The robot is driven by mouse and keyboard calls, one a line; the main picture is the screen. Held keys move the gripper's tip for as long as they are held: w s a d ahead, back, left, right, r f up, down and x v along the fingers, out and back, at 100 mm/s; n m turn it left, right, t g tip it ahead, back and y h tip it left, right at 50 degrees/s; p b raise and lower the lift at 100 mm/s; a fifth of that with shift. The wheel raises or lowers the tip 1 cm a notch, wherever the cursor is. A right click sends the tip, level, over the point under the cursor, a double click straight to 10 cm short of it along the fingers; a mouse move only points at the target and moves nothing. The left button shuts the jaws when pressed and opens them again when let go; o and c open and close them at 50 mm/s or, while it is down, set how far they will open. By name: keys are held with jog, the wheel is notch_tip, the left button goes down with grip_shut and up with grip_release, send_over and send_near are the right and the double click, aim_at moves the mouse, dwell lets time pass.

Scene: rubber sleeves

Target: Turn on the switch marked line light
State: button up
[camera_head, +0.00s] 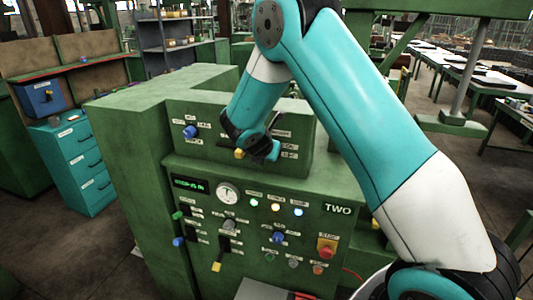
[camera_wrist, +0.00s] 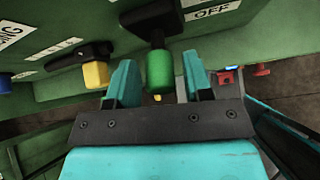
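A switch with a green-tipped handle (camera_wrist: 159,72) on a dark stem hangs from the green panel in the wrist view. An "OFF" label (camera_wrist: 211,12) is beside it. My gripper (camera_wrist: 160,66) is open, with one teal finger on each side of the green tip and a visible gap at both sides. In the head view my gripper (camera_head: 260,150) is at the upper panel of the green machine (camera_head: 130,120) and hides this switch. I cannot read a "line light" label in either view.
A yellow-tipped switch (camera_wrist: 96,74) is close left of my gripper; it also shows in the head view (camera_head: 239,153). A blue-tipped switch (camera_head: 190,131) is further left. The lower panel has a gauge (camera_head: 228,194), lamps, knobs and a red button (camera_head: 326,247).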

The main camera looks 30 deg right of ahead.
jog(key=shift+o, duration=0.2)
jog(key=shift+s+a+r, duration=0.15)
jog(key=shift+a, duration=0.1)
jog(key=b+v, duration=0.6)
jog(key=v, duration=1)
jog(key=shift+s+a+r, duration=0.15)
jog(key=shift+s+r, duration=0.1)
